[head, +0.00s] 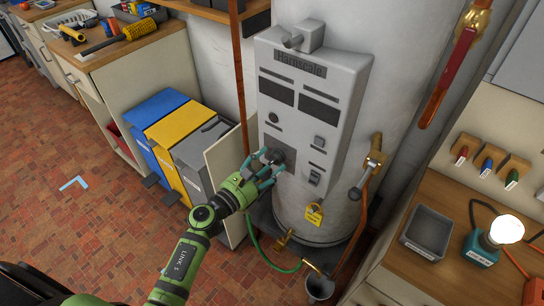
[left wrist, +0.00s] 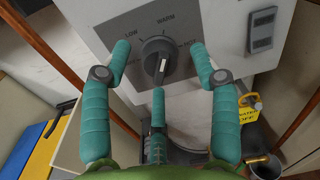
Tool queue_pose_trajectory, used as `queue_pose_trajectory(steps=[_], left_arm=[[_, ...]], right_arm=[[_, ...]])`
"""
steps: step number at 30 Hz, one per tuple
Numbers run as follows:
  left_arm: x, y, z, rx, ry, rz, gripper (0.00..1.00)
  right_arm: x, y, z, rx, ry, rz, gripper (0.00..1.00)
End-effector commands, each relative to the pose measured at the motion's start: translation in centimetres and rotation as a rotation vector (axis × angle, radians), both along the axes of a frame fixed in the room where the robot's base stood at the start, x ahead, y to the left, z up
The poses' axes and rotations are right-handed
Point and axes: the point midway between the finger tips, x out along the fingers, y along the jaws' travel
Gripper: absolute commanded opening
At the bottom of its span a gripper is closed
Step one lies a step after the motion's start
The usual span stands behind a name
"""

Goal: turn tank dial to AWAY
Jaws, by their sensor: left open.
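The tank dial (head: 277,156) is a dark round knob on a grey plate, low on the front of the grey tank control box (head: 313,85). In the left wrist view the dial (left wrist: 155,50) has a raised grip with a white mark on it. LOW and WARM can be read around it; a label at the right is partly hidden, and I cannot read AWAY. My left gripper (head: 266,169) is open, its teal fingers spread around the dial. In the left wrist view the left gripper (left wrist: 158,68) has fingers left, right and below the knob; contact is unclear.
A switch (left wrist: 263,30) sits right of the dial. A yellow tag (head: 314,215) hangs below the box, near a brass valve (head: 283,238). Blue, yellow and grey bins stand left. A workbench (head: 465,225) with a grey tray (head: 427,232) and lit lamp (head: 503,232) stands right.

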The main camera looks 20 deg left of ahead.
Motion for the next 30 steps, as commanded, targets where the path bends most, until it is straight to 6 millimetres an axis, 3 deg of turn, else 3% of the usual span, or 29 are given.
queue_pose_trajectory(steps=[6,14,15,19,30], left_arm=[[1.9,-0.8,0.0,-0.003,0.001,0.0,0.61],[2.1,-0.9,-0.1,-0.003,0.001,0.0,0.61],[2.1,-0.9,-0.1,-0.003,0.001,0.001,0.57],[2.1,-0.9,0.0,-0.003,0.001,0.001,0.06],[2.2,-0.8,0.2,-0.02,0.003,0.001,0.06]], right_arm=[[0.0,0.0,0.4,0.0,0.001,0.002,0.4],[-0.1,1.3,0.4,0.016,0.001,0.002,0.4],[-0.1,1.4,0.4,0.019,0.002,0.004,0.4],[-0.1,1.7,0.4,0.021,0.002,0.004,0.4],[-0.1,1.2,0.4,0.016,0.001,0.005,0.4]])
